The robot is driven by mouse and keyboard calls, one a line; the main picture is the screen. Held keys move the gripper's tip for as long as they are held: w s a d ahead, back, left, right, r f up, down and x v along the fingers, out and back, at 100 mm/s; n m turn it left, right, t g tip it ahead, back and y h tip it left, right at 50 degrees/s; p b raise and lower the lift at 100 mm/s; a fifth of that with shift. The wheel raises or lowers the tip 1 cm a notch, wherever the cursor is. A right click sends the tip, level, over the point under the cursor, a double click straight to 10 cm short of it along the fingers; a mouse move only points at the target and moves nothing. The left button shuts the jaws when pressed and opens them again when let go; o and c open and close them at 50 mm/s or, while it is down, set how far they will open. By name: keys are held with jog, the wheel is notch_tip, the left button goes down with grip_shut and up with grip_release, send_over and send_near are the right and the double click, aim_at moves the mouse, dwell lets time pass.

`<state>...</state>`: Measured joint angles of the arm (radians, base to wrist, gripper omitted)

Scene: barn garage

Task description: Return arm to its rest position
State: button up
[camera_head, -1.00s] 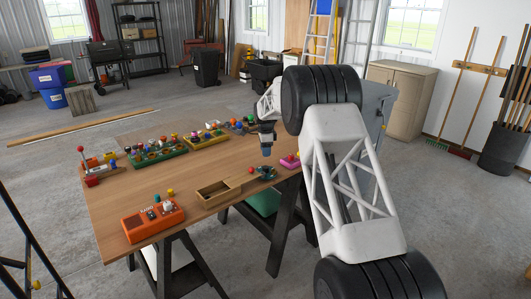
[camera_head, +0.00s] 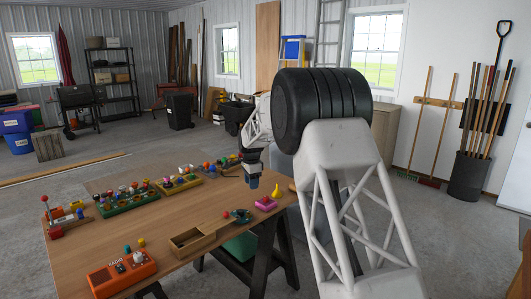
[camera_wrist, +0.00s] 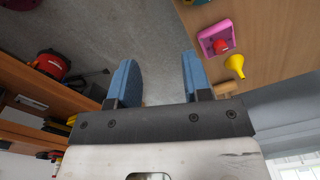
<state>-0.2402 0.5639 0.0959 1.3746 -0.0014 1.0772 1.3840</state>
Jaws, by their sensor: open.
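My gripper (camera_head: 253,181) is above the back right part of the wooden workbench (camera_head: 160,219) in the head view. In the wrist view my gripper (camera_wrist: 157,61) has its two blue fingers well apart, with only the grey floor showing between them. It holds nothing. My white lattice arm with its black joint fills the right middle of the head view and hides part of the room behind it.
A pink block (camera_head: 266,203) and yellow funnel (camera_head: 277,191) sit near the bench's right edge, below my gripper. An open wooden box (camera_head: 207,239), an orange radio toy (camera_head: 122,273) and several colourful toys stand on the bench. Tools (camera_head: 486,125) lean at the right wall.

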jog(key=s+d+r+n, duration=0.2)
jog(key=s+d+r, duration=0.4)
jog(key=s, duration=0.5)
jog(key=s+d+r+n+t, duration=0.15)
jog(key=s+d+r, duration=0.4)
jog(key=s, duration=0.55)
jog(key=s+d+r+n, duration=0.3)
jog(key=s+d+r, duration=0.25)
jog(key=s, duration=0.55)
jog(key=s+d+f+n, duration=0.2)
jog(key=s, duration=1)
jog(key=s+d+f+n, duration=0.2)
jog(key=s+d, duration=0.1)
jog(key=s, duration=0.9)
jog(key=s+d+f+n, duration=0.2)
jog(key=s, duration=0.9)
jog(key=shift+s+d+f+t, duration=0.2)
jog(key=shift+s+f+t, duration=0.05)
jog(key=shift+s+t, duration=0.15)
